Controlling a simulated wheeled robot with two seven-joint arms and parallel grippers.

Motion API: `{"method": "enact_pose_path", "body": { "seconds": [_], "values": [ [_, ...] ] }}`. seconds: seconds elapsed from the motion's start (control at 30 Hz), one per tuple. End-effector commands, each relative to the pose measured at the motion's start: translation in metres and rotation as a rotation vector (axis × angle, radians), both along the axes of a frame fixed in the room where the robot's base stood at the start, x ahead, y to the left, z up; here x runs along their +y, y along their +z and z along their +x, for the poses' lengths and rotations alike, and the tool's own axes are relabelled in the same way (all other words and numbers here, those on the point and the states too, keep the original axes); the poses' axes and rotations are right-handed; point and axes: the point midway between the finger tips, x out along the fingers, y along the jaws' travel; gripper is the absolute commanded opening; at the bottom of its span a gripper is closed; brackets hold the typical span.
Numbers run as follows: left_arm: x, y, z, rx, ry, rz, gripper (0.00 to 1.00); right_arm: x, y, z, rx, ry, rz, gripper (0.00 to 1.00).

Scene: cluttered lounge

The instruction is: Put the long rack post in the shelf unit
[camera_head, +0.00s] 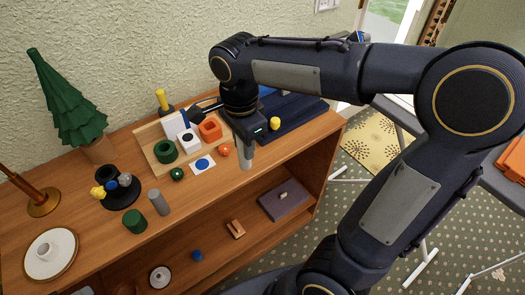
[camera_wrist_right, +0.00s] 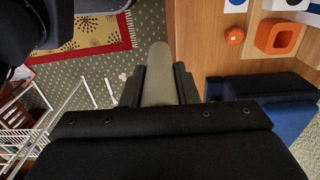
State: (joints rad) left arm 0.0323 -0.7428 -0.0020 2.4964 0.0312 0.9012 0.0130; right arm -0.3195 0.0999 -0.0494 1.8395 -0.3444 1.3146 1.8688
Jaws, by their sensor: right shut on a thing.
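My right gripper (camera_head: 243,138) reaches down over the front edge of the wooden shelf unit (camera_head: 299,139). It is shut on a grey rounded post, the long rack post (camera_head: 246,160), which points downward. In the right wrist view the post (camera_wrist_right: 159,62) sticks out between the two dark fingers of the right gripper (camera_wrist_right: 159,88); its upper part is hidden in the jaws. The shelf unit has an open front with a lower shelf. A shorter grey cylinder (camera_head: 158,202) stands on its top. My left gripper is not in view.
A wooden tray (camera_head: 146,150) with blocks, an orange ball (camera_head: 225,151) and a blue-dot card (camera_head: 203,164) lie near the gripper. A green cylinder (camera_head: 134,221) stands further left. The lower shelf holds a purple box (camera_head: 283,200) and a wooden block (camera_head: 235,229), with bare room between.

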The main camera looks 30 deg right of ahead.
Motion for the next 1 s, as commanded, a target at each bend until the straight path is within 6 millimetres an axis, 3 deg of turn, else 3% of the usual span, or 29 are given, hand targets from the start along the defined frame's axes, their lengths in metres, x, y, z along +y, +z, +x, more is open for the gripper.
{"method": "enact_pose_path", "body": {
  "seconds": [0.27,0.43,0.77,1.0],
  "values": [
    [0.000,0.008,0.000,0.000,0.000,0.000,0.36,-0.051,-0.030,0.050,0.005,-0.008,-0.001,0.04],
    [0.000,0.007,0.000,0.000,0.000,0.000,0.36,-0.068,-0.063,0.067,0.004,-0.004,0.000,0.04],
    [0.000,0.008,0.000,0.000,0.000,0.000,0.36,-0.084,-0.090,0.083,0.003,-0.003,0.001,0.04],
    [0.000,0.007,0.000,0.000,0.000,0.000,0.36,-0.084,-0.119,0.083,0.000,0.000,0.001,0.04]
  ]
}}
